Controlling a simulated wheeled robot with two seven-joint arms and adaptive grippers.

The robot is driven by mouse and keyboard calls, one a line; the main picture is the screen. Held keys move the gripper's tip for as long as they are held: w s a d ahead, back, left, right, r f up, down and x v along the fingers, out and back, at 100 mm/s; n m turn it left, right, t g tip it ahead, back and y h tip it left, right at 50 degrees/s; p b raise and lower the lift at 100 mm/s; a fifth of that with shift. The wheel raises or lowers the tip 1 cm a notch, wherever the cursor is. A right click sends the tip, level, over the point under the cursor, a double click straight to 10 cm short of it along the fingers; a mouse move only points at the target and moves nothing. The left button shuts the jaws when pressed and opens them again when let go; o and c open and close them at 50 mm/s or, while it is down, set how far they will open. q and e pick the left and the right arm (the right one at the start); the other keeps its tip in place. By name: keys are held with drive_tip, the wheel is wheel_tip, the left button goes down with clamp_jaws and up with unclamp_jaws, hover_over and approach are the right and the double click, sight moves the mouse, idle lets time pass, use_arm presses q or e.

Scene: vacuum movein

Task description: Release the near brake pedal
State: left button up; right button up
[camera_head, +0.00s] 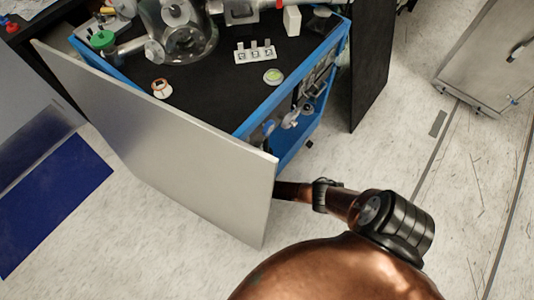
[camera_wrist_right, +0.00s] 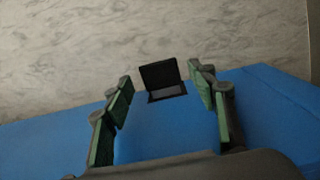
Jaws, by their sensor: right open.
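The near brake pedal (camera_wrist_right: 160,74) is a small black plate, tilted up from a darker slot with a grey strip, at the edge of a blue frame (camera_wrist_right: 260,110) in the right wrist view. My right gripper (camera_wrist_right: 162,80) is open, with its green-padded fingers on either side of the pedal in the picture. I see no contact between fingers and pedal. In the head view my right arm reaches behind a grey panel (camera_head: 160,140), which hides the gripper and the pedal. My left gripper is in neither view.
A blue-framed cart (camera_head: 290,95) with a black top carries a glass vessel (camera_head: 180,35), a white block with sockets (camera_head: 255,53) and small parts. A dark panel (camera_head: 371,70) stands at its right. A metal cabinet (camera_head: 490,55) is at upper right. Pale floor (camera_head: 400,150) is open between them.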

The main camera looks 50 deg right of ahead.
wheel_tip(320, 180, up, 12)
drive_tip(key=w, duration=0.1)
idle(0.7)
idle(0.4)
